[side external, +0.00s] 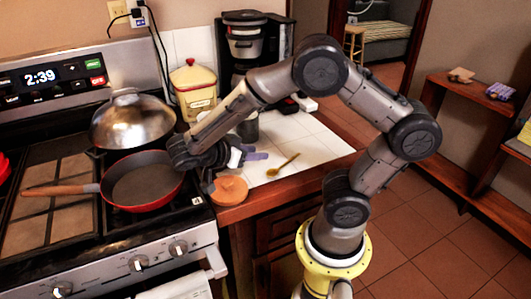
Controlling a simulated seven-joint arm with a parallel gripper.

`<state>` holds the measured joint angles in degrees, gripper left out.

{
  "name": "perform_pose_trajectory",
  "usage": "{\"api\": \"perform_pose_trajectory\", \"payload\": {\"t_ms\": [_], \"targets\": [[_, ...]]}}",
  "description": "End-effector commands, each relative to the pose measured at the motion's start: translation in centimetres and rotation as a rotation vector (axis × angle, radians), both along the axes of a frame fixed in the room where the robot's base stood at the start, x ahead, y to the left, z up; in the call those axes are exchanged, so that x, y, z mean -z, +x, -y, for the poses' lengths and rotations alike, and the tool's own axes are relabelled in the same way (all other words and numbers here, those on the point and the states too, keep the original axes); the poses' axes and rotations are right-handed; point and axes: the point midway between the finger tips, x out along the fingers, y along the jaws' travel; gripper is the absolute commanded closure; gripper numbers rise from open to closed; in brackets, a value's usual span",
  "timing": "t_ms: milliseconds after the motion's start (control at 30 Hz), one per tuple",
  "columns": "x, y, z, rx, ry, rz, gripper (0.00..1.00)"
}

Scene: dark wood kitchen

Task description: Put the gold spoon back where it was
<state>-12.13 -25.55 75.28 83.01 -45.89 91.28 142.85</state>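The gold spoon (283,166) lies on the white tiled counter (305,150), apart from my gripper, with its bowl end toward the lower left. My gripper (254,156) is just left of the spoon, over or near the counter at the stove's right edge. Its fingers point right. The gap between the fingers is too small to make out, so I cannot tell whether it is open or shut. I see nothing clearly held in it.
A red pan (145,183) and a domed metal lid (131,124) sit on the stove at left. A yellow canister (193,92) and black coffee maker (243,45) stand behind. Counter right of the spoon is clear.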

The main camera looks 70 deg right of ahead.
Motion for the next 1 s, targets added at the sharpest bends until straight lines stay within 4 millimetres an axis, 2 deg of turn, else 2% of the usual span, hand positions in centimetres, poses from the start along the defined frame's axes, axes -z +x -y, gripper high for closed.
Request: {"api": "perform_pose_trajectory", "payload": {"t_ms": [133,367,533,667,800,1000], "targets": [[-1.1,0.8,-2.0,-0.003,0.000,-0.001,0.61],[-2.1,1.2,-3.2,-0.008,0.020,-0.011,0.61],[-3.1,0.3,-3.5,-0.102,0.202,-0.106,0.61],[-4.2,-1.0,-4.1,-0.276,0.430,-0.206,0.61],[-5.2,-2.5,-5.2,-0.528,0.641,-0.282,0.61],[-6.6,-4.4,-7.1,-0.961,0.816,-0.328,0.61]]}}
